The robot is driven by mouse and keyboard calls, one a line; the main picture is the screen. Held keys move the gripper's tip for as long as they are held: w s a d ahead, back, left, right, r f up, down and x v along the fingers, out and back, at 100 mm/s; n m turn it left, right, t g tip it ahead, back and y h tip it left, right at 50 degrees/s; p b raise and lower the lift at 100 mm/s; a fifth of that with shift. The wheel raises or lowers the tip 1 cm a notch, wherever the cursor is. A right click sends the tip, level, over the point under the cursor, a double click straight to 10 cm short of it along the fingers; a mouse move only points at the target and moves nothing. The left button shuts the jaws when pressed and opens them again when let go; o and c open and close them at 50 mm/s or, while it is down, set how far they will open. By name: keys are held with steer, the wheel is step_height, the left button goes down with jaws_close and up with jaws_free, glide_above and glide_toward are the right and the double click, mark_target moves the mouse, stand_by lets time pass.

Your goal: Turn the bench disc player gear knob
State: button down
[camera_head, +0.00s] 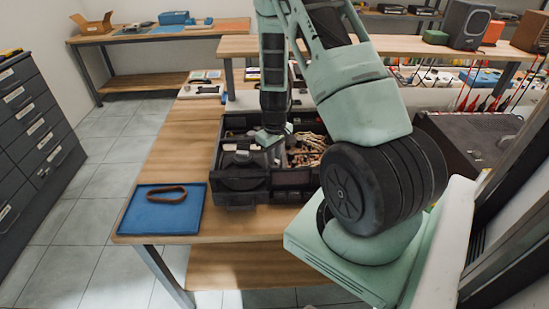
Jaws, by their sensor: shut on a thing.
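A dark, open, compartmented unit (228,198) stands on the wooden bench; I take it to be the bench disc player. Its left part holds dark and grey parts, and its right part holds a jumble of small brown and tan pieces. My gripper (268,138) points down over the upper left part of this unit. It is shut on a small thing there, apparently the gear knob. The knob itself is hidden by the gripper and too small to make out, so its angle cannot be told.
A blue tray (145,222) with a brown ring-shaped band (167,193) lies at the bench's front left corner. Bare wood lies left of the unit. Small items (203,90) sit at the back. A dark drawer cabinet (36,125) stands left across the floor.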

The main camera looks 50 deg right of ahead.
steer(key=m+b, duration=0.1)
steer(key=m, duration=0.5)
steer(key=shift+m, duration=0.3)
steer(key=m, duration=0.6)
steer(key=shift+r, duration=0.1)
steer(key=m, duration=0.5)
steer(key=shift+w+m+p, duration=0.1)
steer(key=shift+m+p, duration=0.9)
steer(key=shift+m, duration=1.9)
steer(key=c, duration=1.4)
jaws_free()
steer(key=shift+c, duration=0.2)
step_height(320, 180, up, 17)
steer(key=shift+r+p, duration=0.2)
steer(key=shift+p, duration=0.1)
